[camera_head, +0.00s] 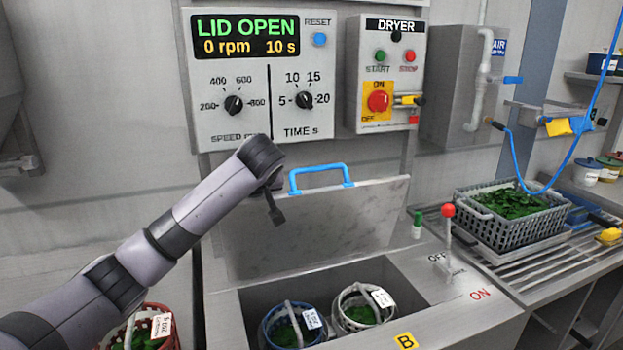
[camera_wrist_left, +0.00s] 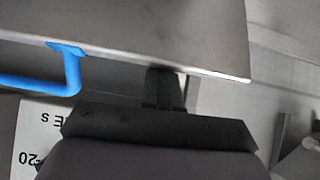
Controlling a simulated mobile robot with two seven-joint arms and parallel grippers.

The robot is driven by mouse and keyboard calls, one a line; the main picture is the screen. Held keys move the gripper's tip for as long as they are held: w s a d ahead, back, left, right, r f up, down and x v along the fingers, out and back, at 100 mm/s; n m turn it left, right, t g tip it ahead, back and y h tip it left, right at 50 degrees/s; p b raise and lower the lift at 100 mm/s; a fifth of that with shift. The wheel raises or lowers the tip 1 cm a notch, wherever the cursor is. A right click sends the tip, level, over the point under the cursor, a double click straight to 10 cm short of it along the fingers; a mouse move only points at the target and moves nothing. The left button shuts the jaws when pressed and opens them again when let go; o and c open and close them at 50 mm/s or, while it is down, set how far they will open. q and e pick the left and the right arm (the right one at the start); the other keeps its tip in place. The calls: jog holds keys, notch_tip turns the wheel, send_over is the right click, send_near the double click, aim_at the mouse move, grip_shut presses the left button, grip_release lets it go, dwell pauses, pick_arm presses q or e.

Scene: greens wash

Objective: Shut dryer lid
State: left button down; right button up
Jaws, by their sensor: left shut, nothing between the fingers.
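The dryer lid (camera_head: 345,222) is a grey metal plate standing open, tilted up behind the dryer opening. A blue handle (camera_head: 320,175) is fixed along its upper edge. The display above reads LID OPEN. My left gripper (camera_head: 277,216) is shut and empty, in front of the upper left part of the lid in the head view. In the left wrist view the gripper (camera_wrist_left: 165,90) lies close to the lid's edge (camera_wrist_left: 150,35), with the blue handle (camera_wrist_left: 70,75) off to the left. I cannot tell whether the fingers touch the lid. My right gripper is not in view.
Two baskets, one blue (camera_head: 290,325) and one white (camera_head: 362,308), sit in the open dryer. A red-knobbed lever (camera_head: 448,230) stands on the rim at right. A grey crate of greens (camera_head: 513,215) is on the rack. A red basket (camera_head: 150,330) is below my arm.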

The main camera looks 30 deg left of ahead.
aim_at(258, 208)
pick_arm(q)
jog(key=shift+s+d+f, duration=2.1)
jog(key=shift+d+f, duration=0.35)
jog(key=shift+d, duration=0.1)
jog(key=shift+g, duration=0.4)
jog(key=shift+w+a+r+p, duration=0.1)
jog(key=shift+w+a+r, duration=0.2)
jog(key=shift+r, duration=0.35)
jog(key=shift+w+a+r+p, duration=0.15)
jog(key=shift+w+a+r, duration=0.2)
jog(key=shift+r, duration=0.25)
jog(key=shift+w+a+r+p, duration=0.1)
jog(key=shift+w+a+r, duration=0.2)
jog(key=shift+r, duration=0.35)
jog(key=shift+w+a+r, duration=0.1)
jog(key=shift+a+r, duration=0.15)
jog(key=shift+r, duration=0.55)
jog(key=shift+w+r, duration=0.1)
jog(key=shift+r, duration=0.65)
